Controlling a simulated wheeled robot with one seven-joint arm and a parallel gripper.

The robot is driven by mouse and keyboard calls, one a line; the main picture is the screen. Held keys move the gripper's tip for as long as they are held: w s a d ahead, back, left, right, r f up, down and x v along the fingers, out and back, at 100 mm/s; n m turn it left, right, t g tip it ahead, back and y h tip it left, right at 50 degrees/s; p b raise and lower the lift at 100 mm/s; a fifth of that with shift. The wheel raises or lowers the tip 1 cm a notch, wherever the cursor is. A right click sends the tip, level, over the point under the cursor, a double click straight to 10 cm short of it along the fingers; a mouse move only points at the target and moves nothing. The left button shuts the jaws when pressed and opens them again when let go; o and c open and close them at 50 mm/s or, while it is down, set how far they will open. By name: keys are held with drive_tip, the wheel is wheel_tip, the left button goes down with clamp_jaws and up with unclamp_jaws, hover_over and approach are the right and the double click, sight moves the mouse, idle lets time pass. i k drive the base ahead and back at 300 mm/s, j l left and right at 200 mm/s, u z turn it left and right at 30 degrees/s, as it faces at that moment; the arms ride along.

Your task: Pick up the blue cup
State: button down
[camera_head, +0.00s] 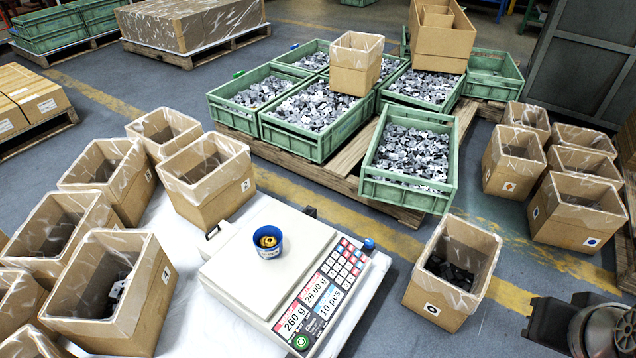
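The blue cup (268,251) stands upright on the white top plate of the counting scale (228,272). It is small and round, with a pale mark low on its front. Brass-coloured parts lie inside it. Nothing is touching it from above or the sides. My gripper's fingers do not show in this view. A dark and metallic part at the lower right corner is cut off by the edge, and I cannot tell what it is.
Tall lined cardboard boxes (122,292) crowd the left of the scale, and one box (207,190) stands just behind it. A box with dark parts (428,297) stands at right. Green crates of metal parts (372,190) sit on a pallet behind. The space above the cup looks clear.

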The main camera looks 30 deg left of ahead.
sight(268, 240)
drive_tip(key=u, duration=1.8)
